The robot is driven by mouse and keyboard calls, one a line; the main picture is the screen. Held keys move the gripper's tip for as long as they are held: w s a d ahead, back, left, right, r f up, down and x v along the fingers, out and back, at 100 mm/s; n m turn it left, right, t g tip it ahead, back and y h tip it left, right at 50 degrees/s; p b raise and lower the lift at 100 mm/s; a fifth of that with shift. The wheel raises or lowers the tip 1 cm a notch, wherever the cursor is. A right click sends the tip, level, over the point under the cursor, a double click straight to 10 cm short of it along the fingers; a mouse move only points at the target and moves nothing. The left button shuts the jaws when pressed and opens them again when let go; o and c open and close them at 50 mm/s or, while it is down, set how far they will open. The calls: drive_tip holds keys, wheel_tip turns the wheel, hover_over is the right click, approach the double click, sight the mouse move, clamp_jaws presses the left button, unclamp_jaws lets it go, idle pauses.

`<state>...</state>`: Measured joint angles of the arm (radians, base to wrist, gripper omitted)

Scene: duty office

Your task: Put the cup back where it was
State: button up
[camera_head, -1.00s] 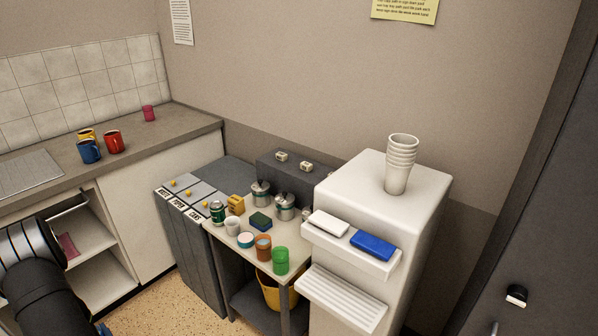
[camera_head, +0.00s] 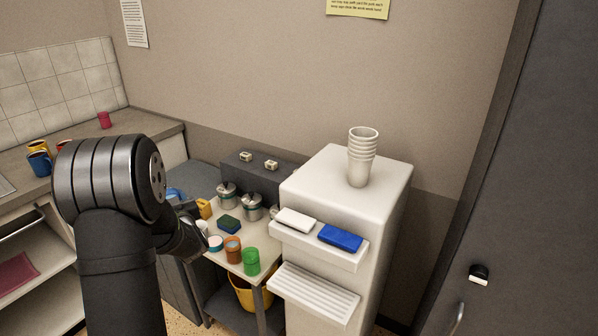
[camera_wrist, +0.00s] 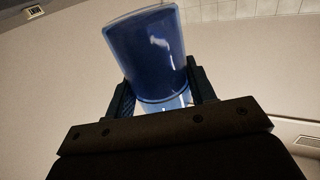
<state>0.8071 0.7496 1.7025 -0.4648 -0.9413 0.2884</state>
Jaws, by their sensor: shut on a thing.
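A smooth blue cup (camera_wrist: 148,52) is held between the two fingers of my gripper (camera_wrist: 160,92) in the wrist view, tilted in the picture. In the head view my gripper (camera_head: 188,212) is over the left end of the small table, and a bit of the blue cup (camera_head: 174,193) shows beside it, mostly hidden by my arm. I cannot tell its height above the things there. Another blue mug (camera_head: 40,163) stands on the counter with a yellow mug (camera_head: 37,147) and a red mug (camera_head: 62,144), partly behind my arm.
The small table (camera_head: 267,243) is crowded: canisters (camera_head: 252,207), a sponge (camera_head: 229,224), an orange cup (camera_head: 232,249) and a green cup (camera_head: 251,262). The white dispenser (camera_head: 390,190) at right carries stacked white cups (camera_head: 362,157). A pink cup (camera_head: 104,120) stands at the counter's back.

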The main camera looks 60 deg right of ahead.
drive_tip(key=s+d+r+m+g+h, duration=0.4)
drive_tip(key=s+d+r+h, duration=0.1)
drive_tip(key=s+d+r, duration=1.15)
drive_tip(key=s+d+r+m+g+h, duration=0.1)
drive_tip(key=s+d+r+m+g, duration=0.2)
drive_tip(key=s, duration=0.4)
drive_tip(key=s+d+r+g+h, duration=0.1)
drive_tip(key=s+d+r+h, duration=0.15)
drive_tip(key=s+r, duration=0.35)
drive_tip(key=s+d+r+m+g+h, duration=0.1)
drive_tip(key=s+d+r+m+g, duration=0.15)
drive_tip(key=s, duration=0.55)
drive_tip(key=shift+n+t, duration=0.45)
drive_tip(key=f, duration=1.1)
drive_tip(key=d+f, duration=0.1)
drive_tip(key=f, duration=0.5)
drive_tip(key=shift+f, duration=0.2)
drive_tip(key=o, duration=1)
drive_tip(key=shift+f, duration=0.15)
